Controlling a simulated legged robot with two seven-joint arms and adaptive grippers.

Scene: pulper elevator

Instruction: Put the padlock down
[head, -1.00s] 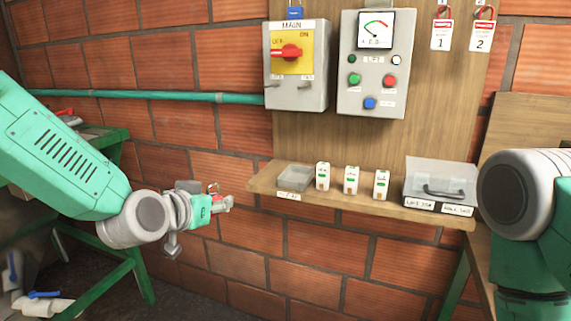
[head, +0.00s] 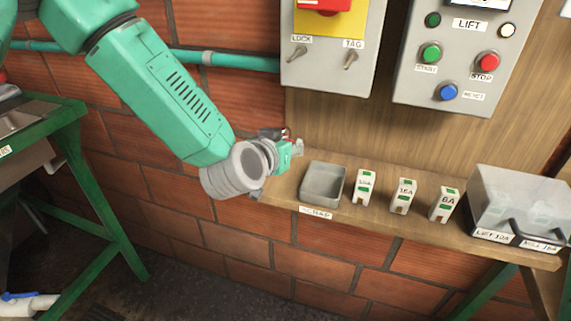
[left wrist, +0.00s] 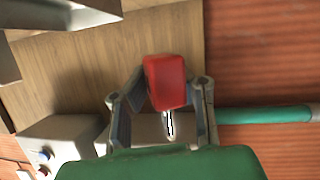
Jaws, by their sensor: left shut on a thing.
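The red padlock (left wrist: 165,82) is between the fingers of my left gripper in the left wrist view. Its metal shackle (left wrist: 170,124) points toward the palm. My left gripper (head: 295,146) is shut on it. In the head view, the gripper is beside the left end of the wooden shelf (head: 285,192), close to the grey open tray (head: 323,184) and up to its left. The padlock cannot be made out clearly in the head view. The tray looks empty, with a label on the shelf edge below it. My right gripper is out of view.
Several small white breakers (head: 403,196) stand on the shelf right of the tray. A clear-lidded box (head: 522,205) is at the right. Above hang the main switch box (head: 330,60) and lift control box (head: 450,65). A green pipe (head: 235,61) runs along the brick wall.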

